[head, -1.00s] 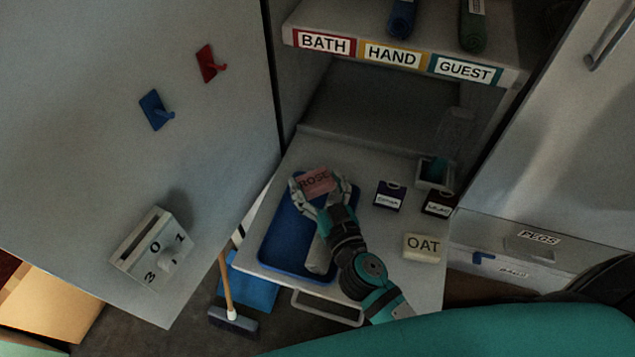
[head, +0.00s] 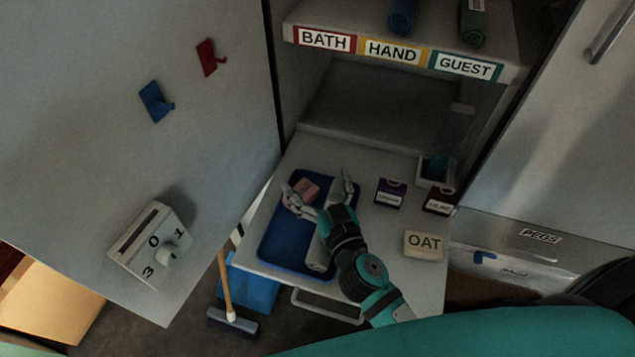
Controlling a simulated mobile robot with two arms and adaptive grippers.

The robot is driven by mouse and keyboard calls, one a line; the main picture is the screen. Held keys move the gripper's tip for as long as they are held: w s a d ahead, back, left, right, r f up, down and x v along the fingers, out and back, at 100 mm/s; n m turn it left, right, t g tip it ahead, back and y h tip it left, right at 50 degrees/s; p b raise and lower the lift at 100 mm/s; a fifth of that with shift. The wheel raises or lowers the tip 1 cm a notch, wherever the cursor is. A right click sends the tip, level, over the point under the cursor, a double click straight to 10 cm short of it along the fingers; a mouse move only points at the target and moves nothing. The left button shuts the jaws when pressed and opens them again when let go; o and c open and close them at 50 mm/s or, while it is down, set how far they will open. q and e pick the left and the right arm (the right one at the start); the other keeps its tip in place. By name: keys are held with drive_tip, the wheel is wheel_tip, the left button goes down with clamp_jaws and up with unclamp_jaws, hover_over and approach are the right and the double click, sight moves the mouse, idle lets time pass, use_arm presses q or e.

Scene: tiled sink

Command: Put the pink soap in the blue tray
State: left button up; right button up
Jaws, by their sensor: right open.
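The pink soap (head: 307,190) lies tilted at the far end of the blue tray (head: 283,250), within its rim as seen from above. My right gripper (head: 322,187) is open, its fingers spread wide. Its left finger is close beside the soap and its right finger is well clear of it. I cannot tell whether the left finger touches the soap. A grey rolled thing (head: 318,255) lies along the right side of the tray, partly hidden by my right arm. My left gripper is not in view.
A cream OAT block (head: 423,246) and two dark labelled boxes, one (head: 390,194) and another (head: 438,201), stand right of the tray. A cup-like holder (head: 436,172) is behind them. A labelled shelf (head: 400,55) overhangs the back.

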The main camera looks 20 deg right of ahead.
drive_tip(key=shift+s+f, duration=0.15)
drive_tip(key=shift+f, duration=0.5)
drive_tip(key=shift+s+d+r, duration=0.1)
drive_tip(key=shift+s+r, duration=0.15)
drive_tip(key=shift+s, duration=0.5)
drive_tip(key=s+b, duration=0.1)
drive_tip(key=s, duration=0.1)
drive_tip(key=s+b, duration=0.2)
drive_tip(key=s, duration=0.1)
drive_tip(key=s+r+b, duration=0.1)
drive_tip(key=s, duration=0.2)
drive_tip(key=shift+s+d, duration=0.2)
drive_tip(key=shift+d, duration=0.1)
drive_tip(key=shift+s+d+r+b, duration=0.1)
drive_tip(key=shift+s+r+b, duration=0.4)
drive_tip(key=shift+s, duration=0.3)
drive_tip(key=shift+f, duration=0.1)
